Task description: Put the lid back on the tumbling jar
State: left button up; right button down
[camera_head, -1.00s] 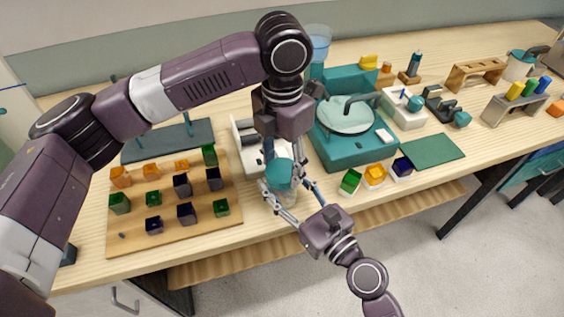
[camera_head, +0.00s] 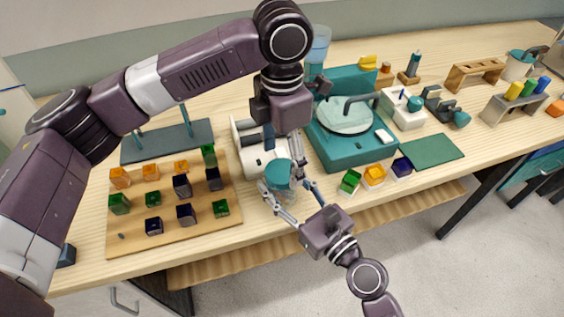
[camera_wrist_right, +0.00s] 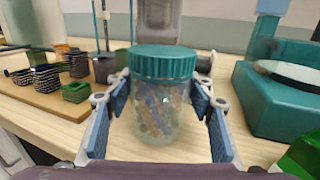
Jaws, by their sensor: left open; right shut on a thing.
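The jar (camera_wrist_right: 157,118) is clear, with small multicoloured pieces inside, and stands upright between the blue pads of my right gripper (camera_wrist_right: 168,108). In the head view my right gripper (camera_head: 286,200) reaches in from the lower right, shut on the jar. The teal ribbed lid (camera_wrist_right: 163,62) sits level on the jar's mouth; whether it is screwed down cannot be told. The lid also shows in the head view (camera_head: 278,174). My left gripper (camera_head: 283,148) is open, pointing down just above and behind the lid, its fingers apart.
A wooden board (camera_head: 235,205) with coloured cubes lies to the left. A white machine (camera_head: 246,160) stands close behind the jar. A teal machine with a round bowl (camera_head: 345,150) is to the right. Small open coloured boxes (camera_head: 374,176) stand near the front edge.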

aim_at(291, 193)
pick_arm(q)
notch_tip(291, 193, up, 10)
dwell(0.3)
pick_arm(e)
jog(key=c, duration=0.8)
grip_release()
jog(key=shift+s, duration=0.15)
jog(key=v, duration=0.7)
jog(key=shift+v, duration=2.4)
